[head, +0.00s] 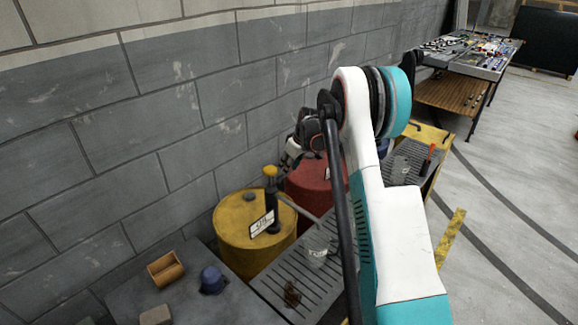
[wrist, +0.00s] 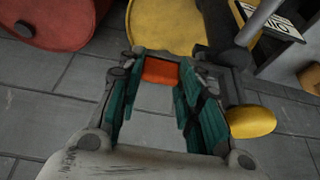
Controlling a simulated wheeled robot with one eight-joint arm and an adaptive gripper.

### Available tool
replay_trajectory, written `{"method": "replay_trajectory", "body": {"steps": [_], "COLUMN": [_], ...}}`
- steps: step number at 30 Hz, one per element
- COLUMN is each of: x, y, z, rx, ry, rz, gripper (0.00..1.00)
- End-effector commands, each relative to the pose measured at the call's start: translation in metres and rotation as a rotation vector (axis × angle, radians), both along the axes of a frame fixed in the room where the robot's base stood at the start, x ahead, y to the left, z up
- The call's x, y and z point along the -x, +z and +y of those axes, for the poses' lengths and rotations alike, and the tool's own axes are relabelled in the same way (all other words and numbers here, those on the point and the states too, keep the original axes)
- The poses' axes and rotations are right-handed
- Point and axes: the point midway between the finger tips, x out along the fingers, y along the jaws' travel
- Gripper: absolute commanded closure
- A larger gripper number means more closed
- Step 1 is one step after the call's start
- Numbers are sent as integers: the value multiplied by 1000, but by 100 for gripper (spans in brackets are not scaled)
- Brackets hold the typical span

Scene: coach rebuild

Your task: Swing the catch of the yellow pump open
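The yellow pump stands on the yellow drum (head: 232,235) in the head view, with a dark upright body (head: 271,207), a yellow knob (head: 270,171) on top and a grey spout. In the wrist view the knob (wrist: 250,122) and dark body (wrist: 233,75) are right of my gripper (wrist: 160,80). My gripper (head: 288,158) is just behind and right of the knob in the head view. Its teal-padded fingers are apart. An orange-red piece, which looks like the catch, shows between the fingertips; I cannot tell whether they touch it. The catch is not clear in the head view.
A red drum (head: 312,190) stands behind the yellow one. A grated bench (head: 283,275) holds a pale container (head: 318,248). A blue cap (head: 212,280) and a tan box (head: 165,268) lie at the front left. The block wall (head: 130,150) is close on the left.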

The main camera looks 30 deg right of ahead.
Motion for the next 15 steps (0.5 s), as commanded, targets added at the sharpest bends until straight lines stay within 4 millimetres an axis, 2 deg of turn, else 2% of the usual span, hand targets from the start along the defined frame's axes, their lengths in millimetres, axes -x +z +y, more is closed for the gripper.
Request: {"method": "replay_trajectory", "body": {"steps": [8,15], "x": [1,5], "y": [0,-1], "z": [0,0], "rx": [0,1], "ry": [-12,-99], "rz": [1,1], "gripper": [100,100]}}
